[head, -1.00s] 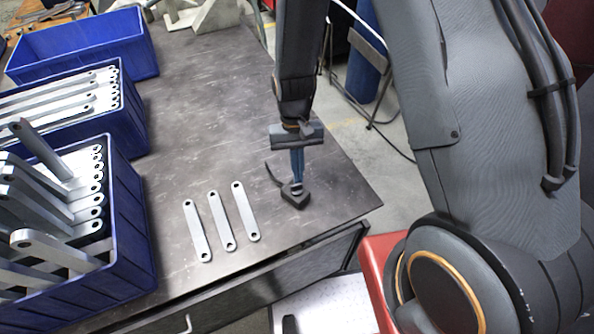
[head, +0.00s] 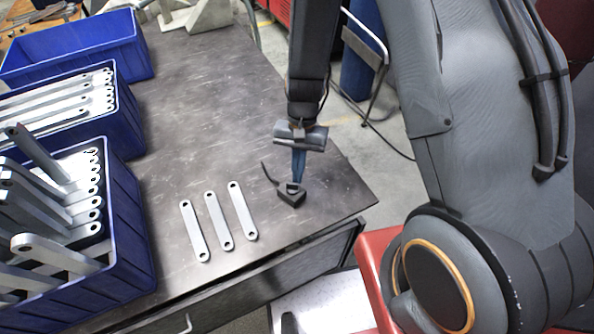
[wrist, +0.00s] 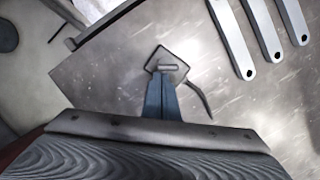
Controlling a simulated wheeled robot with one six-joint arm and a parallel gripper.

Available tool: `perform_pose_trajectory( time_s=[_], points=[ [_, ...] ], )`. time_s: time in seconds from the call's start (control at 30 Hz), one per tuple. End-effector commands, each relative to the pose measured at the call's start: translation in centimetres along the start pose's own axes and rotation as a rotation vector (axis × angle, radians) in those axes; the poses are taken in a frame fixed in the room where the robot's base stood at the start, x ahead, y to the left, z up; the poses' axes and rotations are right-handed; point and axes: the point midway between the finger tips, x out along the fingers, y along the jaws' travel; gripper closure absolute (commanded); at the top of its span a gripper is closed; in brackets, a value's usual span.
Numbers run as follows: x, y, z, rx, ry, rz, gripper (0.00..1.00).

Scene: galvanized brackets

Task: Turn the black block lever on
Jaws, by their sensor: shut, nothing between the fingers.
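The black block (head: 292,196) sits on the dark tabletop near its right front corner. It also shows in the wrist view (wrist: 172,58), with a pale slot-like mark on its top. A thin dark curved strip (head: 267,174) runs out from the block; I cannot tell whether it is a cable or the lever. My gripper (head: 291,178) points down at the block with its blue fingers shut and empty. In the wrist view the fingertips (wrist: 160,78) overlap the block's near edge. I cannot tell whether they touch it, nor how the lever is set.
Several galvanized brackets are in view; one loose bracket (head: 243,211) lies among others left of the block. Blue bins (head: 122,225) with brackets line the table's left side. The table's front edge is close to the block. The tabletop behind the block is clear.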

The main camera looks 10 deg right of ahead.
Motion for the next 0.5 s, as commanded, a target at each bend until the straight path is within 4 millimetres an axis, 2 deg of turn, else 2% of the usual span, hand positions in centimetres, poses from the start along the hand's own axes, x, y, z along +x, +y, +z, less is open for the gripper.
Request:
perform_pose_trajectory(
  time_s=[0.5],
  points=[
    [0.05,0.67,0.28,0.248,0.000,-0.062,1.00]
  ],
)
